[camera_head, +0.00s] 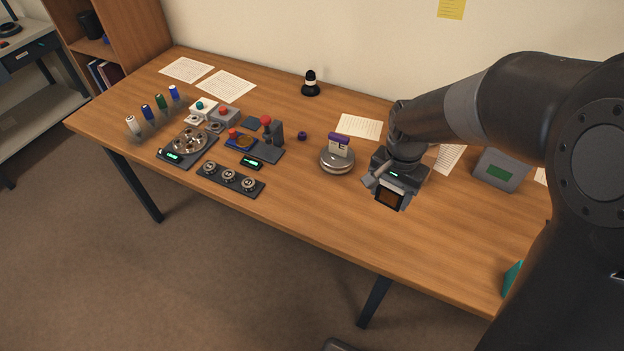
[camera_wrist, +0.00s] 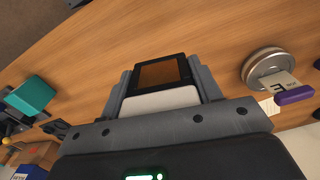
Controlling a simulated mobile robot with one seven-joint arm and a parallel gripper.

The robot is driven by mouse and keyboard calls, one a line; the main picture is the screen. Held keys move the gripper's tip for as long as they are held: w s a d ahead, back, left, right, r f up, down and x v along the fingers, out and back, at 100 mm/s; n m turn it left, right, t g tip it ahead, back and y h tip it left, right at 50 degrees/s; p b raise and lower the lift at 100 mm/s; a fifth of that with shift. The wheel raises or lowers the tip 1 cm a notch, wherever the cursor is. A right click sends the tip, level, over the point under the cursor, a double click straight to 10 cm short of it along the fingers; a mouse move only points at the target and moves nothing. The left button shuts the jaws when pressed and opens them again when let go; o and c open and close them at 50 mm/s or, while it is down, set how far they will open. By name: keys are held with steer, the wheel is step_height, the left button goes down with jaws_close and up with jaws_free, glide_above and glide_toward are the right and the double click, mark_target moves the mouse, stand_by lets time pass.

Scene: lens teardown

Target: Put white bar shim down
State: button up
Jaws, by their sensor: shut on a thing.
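My gripper (camera_head: 388,188) is above the right half of the wooden table, pointing down. In the wrist view, its two grey fingers (camera_wrist: 166,85) are shut on a white block, which I take as the white bar shim (camera_wrist: 160,100). A black-framed orange-brown panel (camera_wrist: 160,72) shows right beyond the white block, between the fingers; it also shows below my gripper in the head view (camera_head: 390,198). I cannot tell whether the panel and the block are one piece. Bare wood shows beyond it, and the gap to the table is hard to judge.
A round silver base (camera_head: 337,162) with a white, purple-topped tag (camera_head: 339,145) stands left of my gripper. Several small devices and a three-dial strip (camera_head: 230,178) fill the left half. A grey box (camera_head: 501,170) stands at right. The table's front middle (camera_head: 320,220) is clear.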

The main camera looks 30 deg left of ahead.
steer(key=w+a+n, duration=0.1)
steer(key=w+a, duration=0.3)
steer(key=a, duration=0.5)
steer(key=w+a+n, duration=0.1)
steer(key=w+a, duration=0.3)
steer(key=a, duration=0.6)
steer(key=s+a+f, duration=0.1)
steer(key=a+f, duration=0.1)
steer(key=a, duration=0.1)
steer(key=s+a+f, duration=0.1)
steer(key=a+f, duration=0.1)
steer(key=a, duration=0.2)
steer(key=s+a+f, duration=0.1)
steer(key=a+f, duration=0.1)
steer(key=a, duration=0.2)
steer(key=shift+s+a+f, duration=0.15)
steer(key=shift+s+f, duration=0.05)
steer(key=shift+s, duration=0.05)
steer(key=shift+s+a+f, duration=0.15)
steer(key=shift+a+f, duration=0.2)
steer(key=shift+a, duration=0.05)
steer(key=shift+f, duration=1.9)
steer(key=shift+f, duration=0.15)
steer(key=o, duration=1)
